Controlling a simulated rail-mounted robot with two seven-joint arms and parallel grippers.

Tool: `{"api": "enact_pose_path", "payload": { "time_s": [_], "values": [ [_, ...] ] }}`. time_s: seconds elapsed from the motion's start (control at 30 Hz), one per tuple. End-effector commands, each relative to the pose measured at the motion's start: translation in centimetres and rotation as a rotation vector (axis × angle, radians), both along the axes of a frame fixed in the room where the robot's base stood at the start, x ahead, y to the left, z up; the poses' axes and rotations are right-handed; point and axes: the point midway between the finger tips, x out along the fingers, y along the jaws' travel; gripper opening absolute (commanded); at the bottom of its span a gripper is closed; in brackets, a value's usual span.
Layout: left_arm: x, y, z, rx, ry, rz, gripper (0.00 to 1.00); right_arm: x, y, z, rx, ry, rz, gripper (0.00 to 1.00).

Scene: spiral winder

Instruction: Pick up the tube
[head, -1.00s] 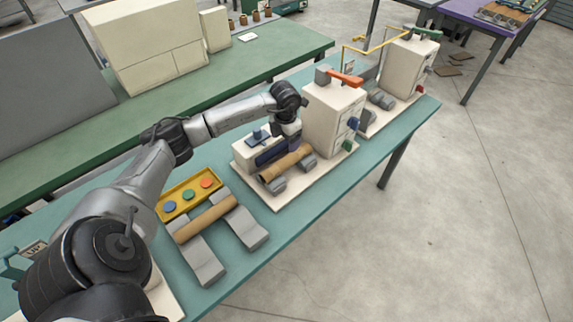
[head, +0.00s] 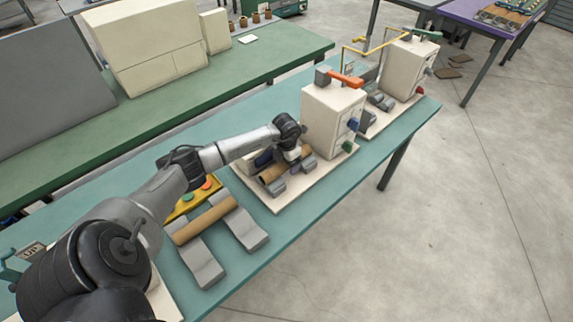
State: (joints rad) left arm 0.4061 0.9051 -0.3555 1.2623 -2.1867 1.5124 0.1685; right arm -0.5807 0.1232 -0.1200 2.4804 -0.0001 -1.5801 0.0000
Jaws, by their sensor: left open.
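One brown tube (head: 272,174) lies on the grey supports of the white winder in the middle of the teal bench. A second brown tube (head: 206,219) rests across two grey sloped supports nearer to me. My left gripper (head: 294,157) is over the winder's tube, pointing down, and hides its middle. The jaws are open; their fingertips are small, and I cannot tell whether they touch the tube. My right gripper is not in view.
The winder's tall white box (head: 332,120), with an orange lever (head: 346,80), stands just right of the gripper. A yellow panel (head: 182,207) with coloured buttons lies partly under my forearm. A second winder box (head: 408,65) stands at the far end.

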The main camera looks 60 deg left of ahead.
Motion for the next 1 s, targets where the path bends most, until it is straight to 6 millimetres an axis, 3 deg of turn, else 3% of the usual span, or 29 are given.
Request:
{"api": "enact_pose_path", "payload": {
  "time_s": [0.33,0.9,1.0],
  "values": [
    [0.0,-0.01,-0.61,0.0,-0.001,-0.001,0.77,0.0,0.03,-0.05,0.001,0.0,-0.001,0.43],
    [0.01,0.0,-0.57,0.0,-0.001,-0.001,0.24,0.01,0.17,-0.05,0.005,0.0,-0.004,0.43],
    [0.01,0.0,-0.56,0.0,-0.001,-0.001,0.23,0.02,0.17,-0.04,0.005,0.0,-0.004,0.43]
  ]
}}
